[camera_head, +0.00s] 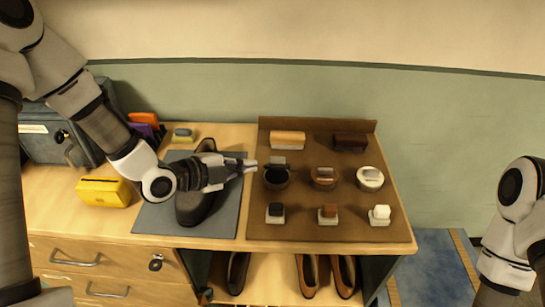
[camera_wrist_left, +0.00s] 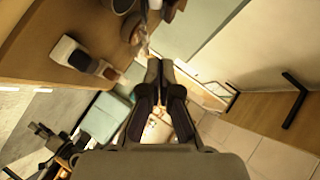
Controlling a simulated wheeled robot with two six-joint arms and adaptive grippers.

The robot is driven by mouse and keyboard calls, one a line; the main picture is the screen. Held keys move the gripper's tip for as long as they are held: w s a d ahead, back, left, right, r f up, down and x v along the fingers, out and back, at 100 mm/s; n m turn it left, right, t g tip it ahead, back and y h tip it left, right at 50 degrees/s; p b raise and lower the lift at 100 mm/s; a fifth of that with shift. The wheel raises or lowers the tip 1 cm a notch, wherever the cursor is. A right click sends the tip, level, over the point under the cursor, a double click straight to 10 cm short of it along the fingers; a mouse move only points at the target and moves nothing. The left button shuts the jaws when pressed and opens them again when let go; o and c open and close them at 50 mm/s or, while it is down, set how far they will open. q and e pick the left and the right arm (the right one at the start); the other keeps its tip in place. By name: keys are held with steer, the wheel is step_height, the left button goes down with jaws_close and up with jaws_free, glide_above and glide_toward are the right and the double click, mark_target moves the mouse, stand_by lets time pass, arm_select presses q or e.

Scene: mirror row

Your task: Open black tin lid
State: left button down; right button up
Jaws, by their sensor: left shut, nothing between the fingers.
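The black tin (camera_head: 277,179) stands on the brown board, at the left of a row of three round tins. A small dark piece shows at its top, beside my fingertips; whether the lid is on or loose I cannot tell. My left gripper (camera_head: 252,163) reaches in from the left over a dark shoe, its fingertips just left of the black tin's upper edge. It is shut and empty. In the left wrist view its fingers (camera_wrist_left: 160,70) are together with nothing between them. My right arm shows at the right edge, its gripper out of the picture.
A brown tin (camera_head: 324,179) and a pale tin (camera_head: 370,180) stand to the right. Several small blocks line the board's (camera_head: 345,232) front; two brushes lie at its back. A dark shoe (camera_head: 197,208) lies on the grey mat (camera_head: 155,222).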

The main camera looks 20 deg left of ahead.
arm_select(q)
steer(key=p, duration=0.1)
glide_toward(283, 157)
steer(key=w+d, duration=0.1)
steer(key=d, duration=0.3)
steer(key=shift+w+a+f+p, duration=0.1)
steer(key=shift+w+f+p, duration=0.2)
steer(key=shift+w, duration=0.25)
steer(key=shift+w+a+f+p, duration=0.1)
steer(key=shift+w+f+p, duration=0.15)
steer(key=shift+w, duration=0.35)
steer(key=shift+w+a+f, duration=0.3)
steer(key=shift+w+f, duration=0.1)
steer(key=shift+f, duration=0.05)
steer(key=shift+w+f, duration=0.2)
steer(key=shift+w, duration=0.15)
steer(key=shift+d, duration=0.1)
arm_select(e)
steer(key=shift+w+d+r, duration=0.2)
steer(key=shift+w+r, duration=0.45)
steer(key=shift+r, duration=0.35)
arm_select(q)
steer(key=shift+r+p, duration=0.1)
steer(key=shift+p, duration=0.2)
arm_select(e)
steer(key=shift+r, duration=0.15)
